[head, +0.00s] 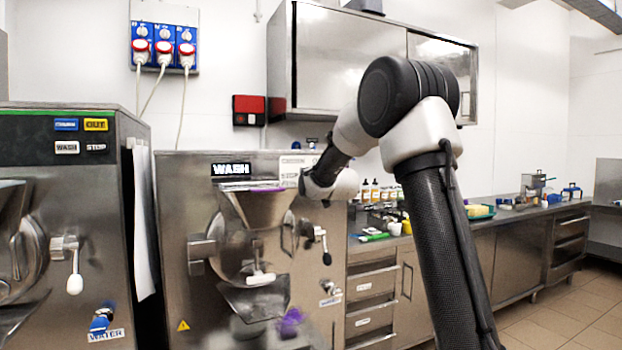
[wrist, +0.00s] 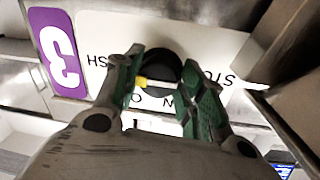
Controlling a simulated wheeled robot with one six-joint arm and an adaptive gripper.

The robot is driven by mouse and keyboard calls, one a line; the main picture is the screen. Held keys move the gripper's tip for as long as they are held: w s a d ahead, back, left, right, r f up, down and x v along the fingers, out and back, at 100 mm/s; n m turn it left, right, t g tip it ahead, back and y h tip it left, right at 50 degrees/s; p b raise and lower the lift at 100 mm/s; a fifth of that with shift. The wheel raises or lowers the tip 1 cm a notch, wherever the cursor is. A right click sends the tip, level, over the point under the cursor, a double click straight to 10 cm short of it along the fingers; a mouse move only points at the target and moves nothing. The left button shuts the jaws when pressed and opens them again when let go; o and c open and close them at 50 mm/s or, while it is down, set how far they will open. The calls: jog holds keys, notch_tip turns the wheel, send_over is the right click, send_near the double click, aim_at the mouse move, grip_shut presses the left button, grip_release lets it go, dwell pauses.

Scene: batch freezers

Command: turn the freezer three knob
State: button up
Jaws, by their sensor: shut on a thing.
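The freezer three knob (wrist: 160,72) is round and black with a yellow mark, and shows in the wrist view on a white panel (wrist: 110,30) with black lettering, upside down here. A purple label (wrist: 57,50) with a white 3 is beside it. My gripper (wrist: 161,66) has its green-padded fingers on either side of the knob, shut on it. In the head view, the steel freezer (head: 172,240) with a WASH label stands in the middle. My arm reaches to its upper right, and the knob and fingertips cannot be made out there.
Another freezer (head: 95,190) with a green top stripe stands at the left. A steel wall cabinet (head: 350,50) hangs behind my arm. A counter (head: 515,222) with bottles and small items runs to the right. Tiled floor (head: 560,315) is clear at the lower right.

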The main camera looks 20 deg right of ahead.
jog(key=o, duration=1)
jog(key=shift+w, duration=0.1)
jog(key=s, duration=1.2)
jog(key=shift+a, duration=0.3)
